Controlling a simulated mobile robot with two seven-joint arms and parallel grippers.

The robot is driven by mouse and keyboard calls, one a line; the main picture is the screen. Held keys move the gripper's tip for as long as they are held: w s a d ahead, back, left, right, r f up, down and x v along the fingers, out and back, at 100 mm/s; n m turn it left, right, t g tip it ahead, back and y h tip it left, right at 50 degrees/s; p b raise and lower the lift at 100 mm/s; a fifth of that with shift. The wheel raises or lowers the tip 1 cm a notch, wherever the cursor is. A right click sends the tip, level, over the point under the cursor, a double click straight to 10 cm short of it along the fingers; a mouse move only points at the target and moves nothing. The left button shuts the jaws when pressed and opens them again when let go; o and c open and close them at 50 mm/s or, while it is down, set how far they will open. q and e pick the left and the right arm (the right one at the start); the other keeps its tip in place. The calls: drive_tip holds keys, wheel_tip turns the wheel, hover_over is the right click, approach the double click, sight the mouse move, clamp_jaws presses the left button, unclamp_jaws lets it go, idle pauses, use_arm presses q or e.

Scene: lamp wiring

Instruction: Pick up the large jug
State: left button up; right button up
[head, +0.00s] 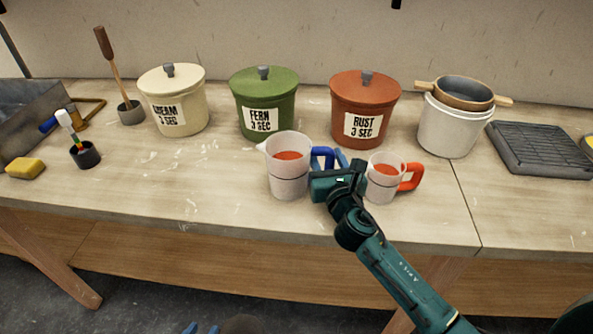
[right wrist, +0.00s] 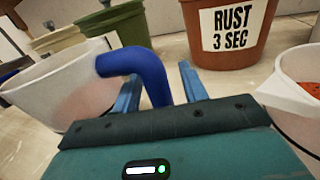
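The large jug (head: 288,172) is white and translucent with a blue handle, and stands upright on the bench with orange-red contents. In the right wrist view the large jug (right wrist: 58,82) is at the left. My right gripper (head: 332,162) is at its handle side. Its blue fingers (right wrist: 160,88) are apart, with the blue handle (right wrist: 140,65) at the opening between them; whether they touch it I cannot tell. My left gripper (head: 202,328) barely shows at the bottom edge, two blue tips apart, far from the jug.
A smaller jug (head: 382,180) with an orange-red handle stands just right of my right gripper. Behind are lidded cream (head: 175,105), green (head: 262,108) and rust (head: 364,112) pots. A white bucket (head: 450,130) stands right. The bench front left of the jug is clear.

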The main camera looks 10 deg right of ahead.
clamp_jaws()
idle(0.5)
drive_tip(key=shift+r, duration=0.2)
